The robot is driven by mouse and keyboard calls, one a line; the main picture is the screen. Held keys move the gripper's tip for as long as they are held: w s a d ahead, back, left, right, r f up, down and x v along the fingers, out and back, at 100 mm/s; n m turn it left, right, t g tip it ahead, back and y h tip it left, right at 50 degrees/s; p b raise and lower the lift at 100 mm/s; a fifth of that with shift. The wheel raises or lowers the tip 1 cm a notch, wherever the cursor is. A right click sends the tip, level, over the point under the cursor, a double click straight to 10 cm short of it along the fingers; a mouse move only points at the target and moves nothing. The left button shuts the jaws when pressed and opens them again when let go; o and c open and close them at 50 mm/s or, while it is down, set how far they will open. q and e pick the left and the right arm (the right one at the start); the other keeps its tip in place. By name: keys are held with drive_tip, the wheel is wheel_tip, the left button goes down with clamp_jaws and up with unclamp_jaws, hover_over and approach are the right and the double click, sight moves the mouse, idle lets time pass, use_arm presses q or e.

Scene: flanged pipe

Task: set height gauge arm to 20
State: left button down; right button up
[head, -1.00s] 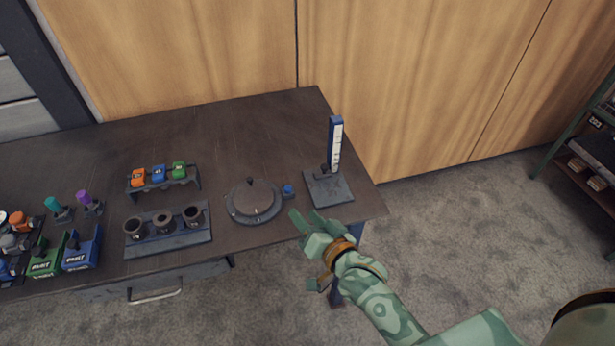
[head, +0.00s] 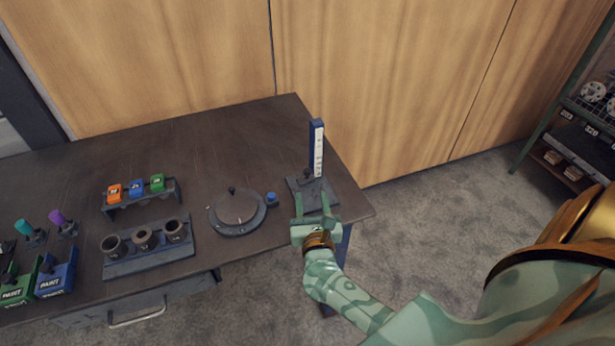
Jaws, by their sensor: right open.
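The height gauge (head: 317,150) stands upright near the right end of the dark table, a blue post with a white scale face. Its dark base plate (head: 326,203) lies flat on the table. A small dark arm with a knob (head: 307,174) sits low on the post, near the base. The scale numbers are too small to read. My right gripper (head: 313,205) is open and empty, its two fingers pointing toward the gauge over the front of the base plate. It appears apart from the knob. My left gripper is not in view.
A round dial plate (head: 237,211) with a blue knob (head: 271,198) beside it lies left of the gauge. A block with dark cups (head: 148,246) and a rack of coloured blocks (head: 141,194) stand further left. The table behind the dial is clear.

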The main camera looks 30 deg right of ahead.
sight(308, 174)
drive_tip(key=x, duration=0.8)
drive_tip(key=shift+w+d+b, duration=0.1)
drive_tip(key=shift+w+b, duration=0.1)
drive_tip(key=shift+b, duration=0.1)
